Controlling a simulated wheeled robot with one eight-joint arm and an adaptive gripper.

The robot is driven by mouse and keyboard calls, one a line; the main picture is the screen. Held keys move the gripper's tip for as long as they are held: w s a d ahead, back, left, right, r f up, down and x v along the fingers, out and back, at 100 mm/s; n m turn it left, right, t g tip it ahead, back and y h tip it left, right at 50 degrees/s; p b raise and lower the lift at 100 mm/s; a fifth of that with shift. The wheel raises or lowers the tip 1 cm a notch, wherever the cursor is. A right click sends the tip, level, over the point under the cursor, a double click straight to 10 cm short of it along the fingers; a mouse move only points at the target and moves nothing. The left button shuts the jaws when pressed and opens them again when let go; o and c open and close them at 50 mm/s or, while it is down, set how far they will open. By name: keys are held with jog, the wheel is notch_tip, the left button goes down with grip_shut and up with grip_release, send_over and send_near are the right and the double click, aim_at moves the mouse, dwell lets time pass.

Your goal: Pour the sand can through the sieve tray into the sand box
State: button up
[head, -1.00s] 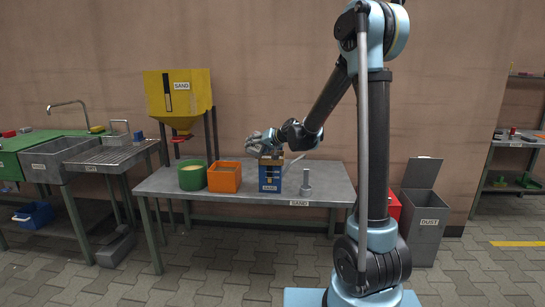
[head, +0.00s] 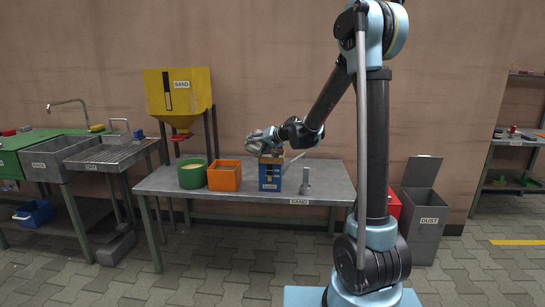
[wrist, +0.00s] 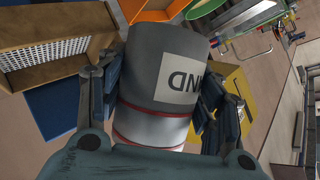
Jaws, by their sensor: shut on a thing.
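My gripper (head: 262,143) is shut on the grey sand can (wrist: 165,75), which has a white label and a red band. In the wrist view the can lies between both fingers (wrist: 155,95); its open end and any sand in it are hidden. In the head view the can is small and its tilt cannot be told. The blue sand box (head: 270,184) stands on the table below my gripper. The wooden-framed sieve tray (head: 272,157) sits at its top; its pale mesh shows left of the can in the wrist view (wrist: 50,50).
An orange box (head: 224,178) and a green round tub (head: 192,176) stand left of the blue box on the grey table (head: 240,208). A grey upright piece (head: 306,184) stands close on its right. A yellow sand hopper (head: 180,95) stands behind. The table's right end is clear.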

jog(key=shift+w+d+r+m+g+y+p, duration=0.1)
jog(key=shift+r+m+g+y+p, duration=0.35)
jog(key=shift+p, duration=0.4)
dwell(1.4)
jog(key=shift+f+m+g+y+p, duration=0.25)
jog(key=shift+f+m+p, duration=0.15)
jog(key=shift+m+p, duration=0.4)
dwell(1.9)
jog(key=shift+f+m+g+y, duration=0.2)
jog(key=shift+m+g+y, duration=0.1)
jog(key=shift+m+y, duration=0.1)
dwell(1.9)
jog(key=shift+r, duration=0.15)
dwell(0.6)
